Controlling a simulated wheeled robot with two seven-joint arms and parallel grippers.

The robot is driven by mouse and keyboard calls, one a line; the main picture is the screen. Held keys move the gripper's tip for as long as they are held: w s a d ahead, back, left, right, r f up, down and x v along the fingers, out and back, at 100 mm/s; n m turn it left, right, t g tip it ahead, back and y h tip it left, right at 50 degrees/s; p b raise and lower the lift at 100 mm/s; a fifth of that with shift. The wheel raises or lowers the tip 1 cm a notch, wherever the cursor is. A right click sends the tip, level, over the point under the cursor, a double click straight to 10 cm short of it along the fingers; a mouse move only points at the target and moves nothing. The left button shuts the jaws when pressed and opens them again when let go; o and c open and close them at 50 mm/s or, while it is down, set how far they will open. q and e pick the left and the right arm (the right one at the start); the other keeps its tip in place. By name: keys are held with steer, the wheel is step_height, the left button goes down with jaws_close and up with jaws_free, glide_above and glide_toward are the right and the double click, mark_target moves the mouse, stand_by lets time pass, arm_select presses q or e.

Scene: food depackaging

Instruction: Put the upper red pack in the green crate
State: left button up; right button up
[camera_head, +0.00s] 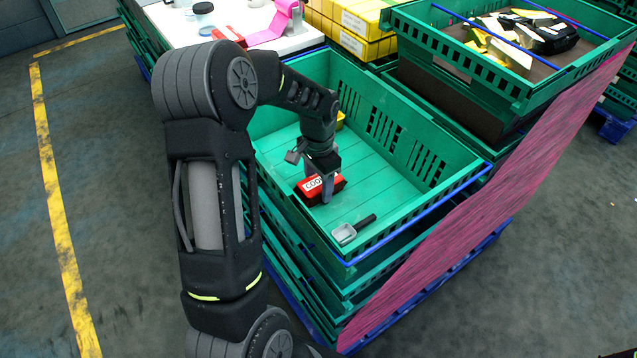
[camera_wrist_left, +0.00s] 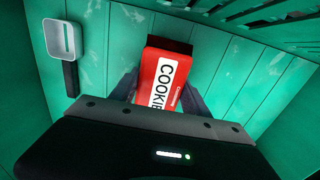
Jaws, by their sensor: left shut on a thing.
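A red pack (camera_head: 331,184) with a white label reading "COOKIE" is inside the green crate (camera_head: 440,191), low over its floor. My left gripper (camera_head: 322,187) reaches down into the crate and is shut on this pack. In the left wrist view the red pack (camera_wrist_left: 165,75) sits between the two dark fingers (camera_wrist_left: 158,90); I cannot tell whether it touches the crate floor. Another red pack (camera_head: 228,35) lies on the white table (camera_head: 290,44) behind, partly hidden by my left arm. My right gripper is not in view.
A scoop with a white-grey cup (camera_head: 345,233) and dark handle lies on the crate floor, also in the left wrist view (camera_wrist_left: 62,40). A fuller green crate (camera_head: 480,79) stands at the upper right.

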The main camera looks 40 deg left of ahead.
mark_target(318, 182)
arm_select(q)
steer(key=shift+f, duration=0.15)
steer(key=o, duration=1.6)
steer(key=shift+c, duration=0.2)
step_height(318, 182, up, 12)
steer(key=shift+r, duration=0.2)
